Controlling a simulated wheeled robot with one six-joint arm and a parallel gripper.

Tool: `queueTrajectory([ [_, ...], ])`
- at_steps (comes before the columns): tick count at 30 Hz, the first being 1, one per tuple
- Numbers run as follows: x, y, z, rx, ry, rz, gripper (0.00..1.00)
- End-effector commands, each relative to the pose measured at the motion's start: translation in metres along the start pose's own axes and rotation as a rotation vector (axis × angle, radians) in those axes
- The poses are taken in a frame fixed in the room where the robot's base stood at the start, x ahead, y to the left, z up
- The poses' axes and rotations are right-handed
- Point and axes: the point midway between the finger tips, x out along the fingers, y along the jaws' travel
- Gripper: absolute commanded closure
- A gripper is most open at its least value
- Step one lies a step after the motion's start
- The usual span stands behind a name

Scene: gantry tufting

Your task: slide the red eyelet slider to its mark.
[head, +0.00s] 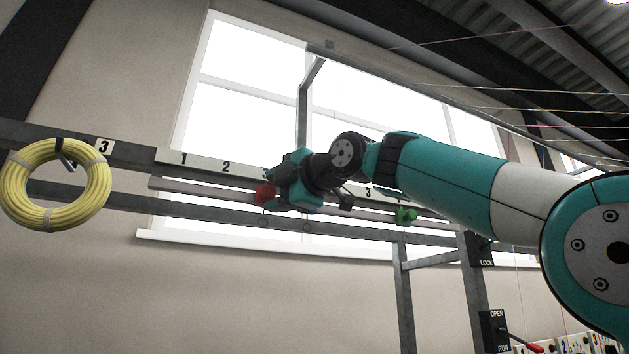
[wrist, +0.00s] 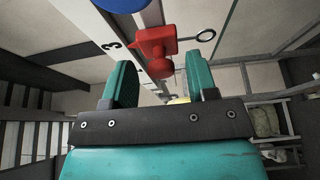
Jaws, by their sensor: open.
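The red eyelet slider (head: 265,194) sits on the rail below the numbered strip, at the left tip of my gripper (head: 279,184) in the head view. In the wrist view the red slider (wrist: 155,41) has a rounded knob facing me and a dark ring eyelet out to its right. My gripper (wrist: 158,66) is open, with one teal finger to each side of the knob. I see gaps between the fingers and the knob. A black 3 on the strip shows left of the slider in the wrist view. I cannot tell which label is its mark.
A blue slider (wrist: 120,3) is close by at the top of the wrist view. A green slider (head: 405,215) is farther right on the rail. The numbered strip (head: 204,166) runs above the rail. A yellow hose coil (head: 55,185) hangs at the left.

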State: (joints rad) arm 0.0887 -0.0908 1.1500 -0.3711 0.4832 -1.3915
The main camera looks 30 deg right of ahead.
Motion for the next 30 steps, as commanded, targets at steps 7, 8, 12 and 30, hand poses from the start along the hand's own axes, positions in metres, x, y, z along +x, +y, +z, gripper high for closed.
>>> queueTrajectory([
  [7, -0.059, -0.003, 0.003, -0.004, -0.011, 0.005, 0.47],
  [8, -0.065, -0.003, 0.003, -0.005, -0.011, 0.004, 0.47],
  [12, -0.088, 0.0, 0.003, -0.004, -0.012, 0.004, 0.47],
  [30, -0.146, 0.002, 0.004, -0.008, -0.012, 0.01, 0.47],
])
